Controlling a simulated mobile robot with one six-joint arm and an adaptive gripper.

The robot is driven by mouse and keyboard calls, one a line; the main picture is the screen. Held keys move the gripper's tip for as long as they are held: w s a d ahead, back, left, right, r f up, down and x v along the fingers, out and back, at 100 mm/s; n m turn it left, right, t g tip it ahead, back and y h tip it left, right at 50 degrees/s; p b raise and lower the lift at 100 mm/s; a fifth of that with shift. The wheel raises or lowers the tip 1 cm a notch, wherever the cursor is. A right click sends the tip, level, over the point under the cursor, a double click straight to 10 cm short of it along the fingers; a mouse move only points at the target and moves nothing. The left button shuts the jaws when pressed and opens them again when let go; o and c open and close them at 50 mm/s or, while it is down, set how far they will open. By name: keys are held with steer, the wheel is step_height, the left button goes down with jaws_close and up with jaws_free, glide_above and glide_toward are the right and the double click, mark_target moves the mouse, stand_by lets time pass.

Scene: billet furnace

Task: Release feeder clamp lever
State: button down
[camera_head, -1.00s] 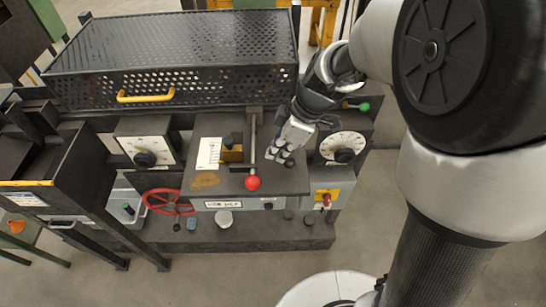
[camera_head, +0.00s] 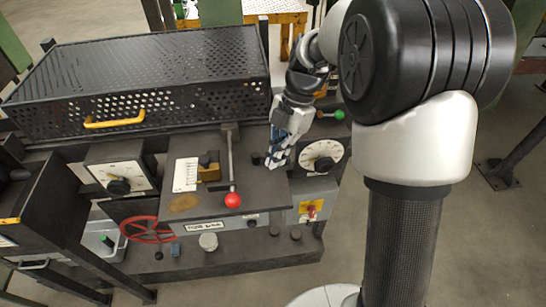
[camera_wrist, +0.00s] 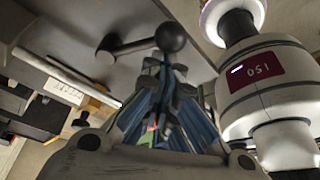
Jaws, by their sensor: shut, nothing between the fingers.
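My gripper (camera_head: 277,162) is shut and empty, low over the right side of the dark feeder table (camera_head: 213,205). In the wrist view its blue-grey fingers (camera_wrist: 165,75) are together, their tips close to a dark ball (camera_wrist: 172,37) on a short lever arm (camera_wrist: 133,46). Whether they touch it I cannot tell. The lever's dark pivot (camera_head: 256,158) seems to show just left of my gripper in the head view; the ball is hidden there. A longer lever with a red ball (camera_head: 233,200) lies left of my gripper, apart from it. Neither lever is visibly labelled.
A perforated black cover with a yellow handle (camera_head: 115,119) stands behind the table. A dial (camera_head: 322,156) and a green-knobbed handle (camera_head: 339,115) are close right of my gripper. A red handwheel (camera_head: 148,230) is at front left. Floor at right is clear.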

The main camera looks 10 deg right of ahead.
steer(key=shift+w+d, duration=0.25)
steer(key=shift+w, duration=0.05)
steer(key=shift+w+d, duration=0.1)
steer(key=shift+r+p, duration=0.1)
steer(key=shift+p, duration=0.2)
stand_by(0.3)
